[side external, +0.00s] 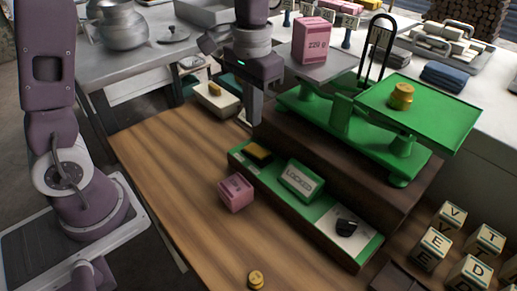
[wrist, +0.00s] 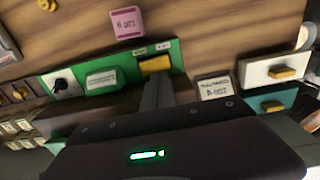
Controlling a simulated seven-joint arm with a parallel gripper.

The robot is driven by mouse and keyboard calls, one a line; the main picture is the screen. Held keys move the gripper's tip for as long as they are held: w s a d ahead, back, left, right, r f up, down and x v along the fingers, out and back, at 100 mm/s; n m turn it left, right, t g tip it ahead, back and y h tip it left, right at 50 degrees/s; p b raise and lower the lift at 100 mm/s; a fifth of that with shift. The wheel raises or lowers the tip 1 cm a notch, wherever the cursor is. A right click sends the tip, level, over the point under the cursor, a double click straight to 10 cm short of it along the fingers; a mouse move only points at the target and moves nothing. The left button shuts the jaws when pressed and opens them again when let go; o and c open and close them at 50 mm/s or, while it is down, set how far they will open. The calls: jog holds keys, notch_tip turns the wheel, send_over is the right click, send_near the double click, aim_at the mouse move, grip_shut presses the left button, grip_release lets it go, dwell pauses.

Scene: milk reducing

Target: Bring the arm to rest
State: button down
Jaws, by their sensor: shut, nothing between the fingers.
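My gripper (side external: 252,118) points down at the back edge of the wooden table, left of the green balance scale. Its fingers are shut with nothing between them. In the wrist view the narrow closed fingers (wrist: 158,92) stand beside a yellow block (wrist: 155,64) on the green panel, apart from it as far as I can tell. The arm's base stands at the left, clear of the table's objects.
The green scale (side external: 340,112) carries a pink box (side external: 312,42) and a brass weight (side external: 402,95). A green panel (side external: 325,218) bears a "LOCKED" sign (side external: 302,181). A small pink box (side external: 236,192), brass piece (side external: 256,279) and cream box (side external: 215,100) stand around. The table's left is clear.

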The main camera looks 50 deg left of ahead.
jog(key=shift+r, duration=0.1)
jog(key=s+a+r+t, duration=0.1)
jog(key=s+r+t, duration=0.1)
jog(key=s, duration=0.7)
jog(key=s+a+r+t, duration=0.1)
jog(key=s+r+t, duration=0.2)
jog(key=s, duration=0.6)
notch_tip(320, 180, up, 2)
jog(key=shift+s+r+t, duration=0.1)
jog(key=shift+s+t, duration=0.2)
jog(key=shift+s, duration=0.1)
